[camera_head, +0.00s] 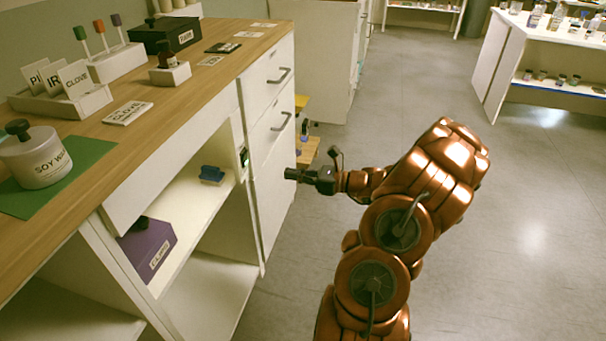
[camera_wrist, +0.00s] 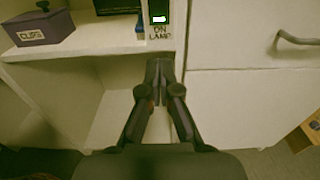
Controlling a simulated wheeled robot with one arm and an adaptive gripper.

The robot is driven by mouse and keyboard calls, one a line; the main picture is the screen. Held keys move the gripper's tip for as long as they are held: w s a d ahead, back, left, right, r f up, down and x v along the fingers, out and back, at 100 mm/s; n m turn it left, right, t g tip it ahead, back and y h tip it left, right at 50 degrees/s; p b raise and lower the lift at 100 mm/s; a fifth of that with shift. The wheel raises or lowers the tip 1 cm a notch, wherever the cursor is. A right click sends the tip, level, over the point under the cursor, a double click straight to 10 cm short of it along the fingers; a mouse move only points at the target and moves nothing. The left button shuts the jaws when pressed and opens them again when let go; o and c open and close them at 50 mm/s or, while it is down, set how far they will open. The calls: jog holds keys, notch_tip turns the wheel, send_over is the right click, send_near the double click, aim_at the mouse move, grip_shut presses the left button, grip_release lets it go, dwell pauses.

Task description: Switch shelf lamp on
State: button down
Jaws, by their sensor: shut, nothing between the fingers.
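The lamp switch (camera_wrist: 158,14) is a dark plate with green and a small white part, on the cabinet upright, cut by the top edge of the wrist view. The words "ON" and "LAMP" (camera_wrist: 160,33) stand under it. In the head view the switch (camera_head: 244,157) is small, with a green glint; its position cannot be told. My gripper (camera_wrist: 159,66) is shut and empty, its tips below the lettering in the wrist view. In the head view my gripper (camera_head: 289,174) is to the right of the switch, in front of the drawers; its exact distance is unclear.
The open shelf (camera_head: 195,205) holds a purple labelled box (camera_head: 148,250) and a blue object (camera_head: 212,174). Drawer handles (camera_head: 281,122) stick out right of the switch. The wooden counter (camera_head: 165,100) carries several items. Open floor (camera_head: 530,230) lies to the right.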

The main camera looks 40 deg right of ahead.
jog(key=shift+v, duration=1.3)
jog(key=shift+f, duration=0.2)
jog(key=a+r+n+g+y+p, duration=0.2)
jog(key=a+r+n+g+p, duration=0.25)
jog(key=a, duration=0.55)
jog(key=a+r+n+g+y+p, duration=0.25)
jog(key=a+r+n, duration=0.25)
jog(key=a+r, duration=0.35)
jog(key=s+a+r+n+g+h+p, duration=0.1)
jog(key=s+a+r+n+g+p, duration=0.25)
jog(key=a, duration=0.35)
jog(key=s+a+r+n+g+h+p, duration=0.1)
jog(key=s+a+r+n+g+p, duration=0.1)
jog(key=s+a+r+n+g, duration=0.25)
jog(key=s+a+r+n+g+h+p, duration=0.1)
jog(key=s+a+r+n+h+p, duration=0.15)
jog(key=s, duration=0.35)
jog(key=s+a+r+n+g+h+p, duration=0.2)
jog(key=s+a+n+h+p, duration=0.15)
jog(key=s, duration=0.25)
jog(key=s+d+r+n+t+h+p, duration=0.1)
jog(key=s+d+r+n+h+p, duration=0.4)
jog(key=s+r+n+h+p, duration=0.1)
jog(key=shift+s+d+r+p, duration=0.15)
jog(key=shift+s+r+p, duration=0.5)
jog(key=shift+s, duration=0.25)
